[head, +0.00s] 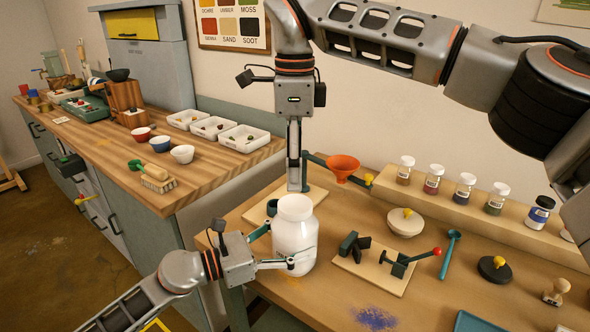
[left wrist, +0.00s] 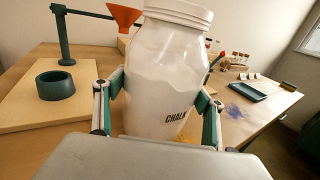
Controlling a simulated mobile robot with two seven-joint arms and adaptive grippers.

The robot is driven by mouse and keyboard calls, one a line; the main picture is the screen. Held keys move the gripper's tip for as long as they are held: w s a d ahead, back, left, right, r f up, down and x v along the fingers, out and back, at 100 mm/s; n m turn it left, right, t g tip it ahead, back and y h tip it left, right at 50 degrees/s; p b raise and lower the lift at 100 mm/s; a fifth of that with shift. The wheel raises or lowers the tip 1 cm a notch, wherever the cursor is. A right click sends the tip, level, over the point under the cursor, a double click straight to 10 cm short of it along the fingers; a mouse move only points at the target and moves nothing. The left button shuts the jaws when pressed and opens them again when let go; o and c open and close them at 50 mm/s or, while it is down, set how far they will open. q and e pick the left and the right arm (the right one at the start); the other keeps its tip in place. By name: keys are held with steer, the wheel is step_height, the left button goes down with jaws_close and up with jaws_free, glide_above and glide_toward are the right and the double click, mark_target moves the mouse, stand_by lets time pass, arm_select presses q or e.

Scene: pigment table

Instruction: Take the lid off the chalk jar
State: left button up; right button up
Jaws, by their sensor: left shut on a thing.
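The chalk jar (head: 294,240) is a pale, see-through jar of white powder at the left end of the near table. In the left wrist view its body (left wrist: 160,85) carries the word CHALK. Its white ribbed lid (left wrist: 182,12) sits on top; in the head view the lid (head: 295,206) also shows. My left gripper (head: 280,247) is shut around the jar's body from the left, one finger on each side. My right gripper (head: 294,185) points down above the lid, its fingers seen nearly edge-on. Any gap between fingers and lid is unclear; this gripper is outside the left wrist view.
A stand with an orange funnel (head: 342,166) is behind the jar, with a green ring (left wrist: 55,85) on its board. A clamp board (head: 375,267) and wooden bowl (head: 405,222) are to the right. Several pigment jars line the back shelf (head: 480,213). Bare table lies right of the jar.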

mark_target(295, 203)
steer(key=m, duration=3.8)
steer(key=shift+m, duration=0.4)
steer(key=m, duration=0.3)
steer(key=shift+m, duration=0.4)
steer(key=shift+f, duration=4)
